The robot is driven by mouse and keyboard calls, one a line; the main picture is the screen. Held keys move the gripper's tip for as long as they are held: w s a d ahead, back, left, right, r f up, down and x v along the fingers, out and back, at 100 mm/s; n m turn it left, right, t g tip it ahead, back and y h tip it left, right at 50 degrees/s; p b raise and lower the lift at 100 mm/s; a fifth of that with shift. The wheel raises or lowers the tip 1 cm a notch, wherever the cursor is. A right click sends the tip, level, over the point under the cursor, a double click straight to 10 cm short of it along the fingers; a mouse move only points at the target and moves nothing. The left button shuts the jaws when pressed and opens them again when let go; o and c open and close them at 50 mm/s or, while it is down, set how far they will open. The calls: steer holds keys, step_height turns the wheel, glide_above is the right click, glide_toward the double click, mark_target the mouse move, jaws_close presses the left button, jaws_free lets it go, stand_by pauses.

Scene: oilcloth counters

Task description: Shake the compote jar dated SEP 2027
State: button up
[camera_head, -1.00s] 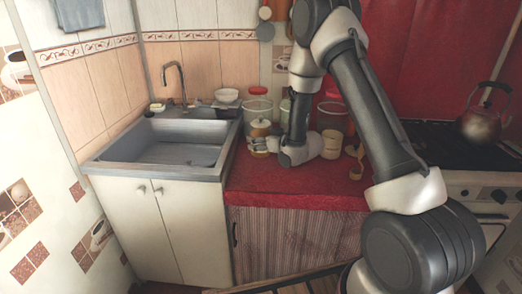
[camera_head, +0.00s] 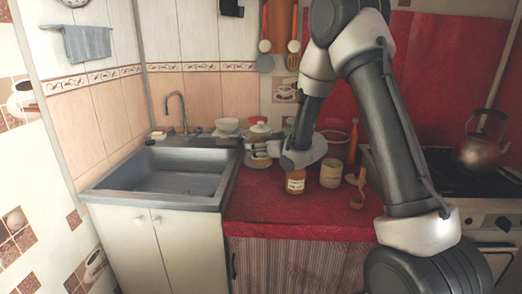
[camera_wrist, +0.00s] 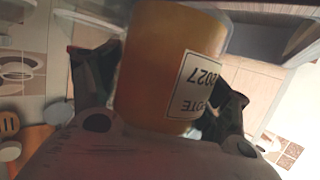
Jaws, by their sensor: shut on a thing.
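My gripper (camera_head: 258,148) is shut on an amber jar, the compote jar (camera_wrist: 160,65), above the red counter beside the sink. In the wrist view the jar fills the space between the two dark fingers. Its pale label shows upside down, with "2027" and the ending "OTE" readable; the month is out of sight. In the head view the held jar's pale lid seems to show just above the fingers, and the rest is partly hidden. Another amber jar with a pale label (camera_head: 296,182) stands on the counter to the right of my gripper.
The sink (camera_head: 165,170) is at the left, with a white bowl (camera_head: 227,125) behind. A kettle (camera_head: 481,150) sits on the stove. The front of the red counter (camera_head: 285,220) is clear.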

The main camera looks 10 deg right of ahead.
step_height(320, 180, up, 11)
steer(key=shift+r, duration=0.1)
step_height(320, 180, down, 11)
steer(key=shift+f, duration=0.1)
stand_by(0.3)
stand_by(1.4)
step_height(320, 180, up, 11)
steer(key=shift+r, duration=0.1)
stand_by(0.4)
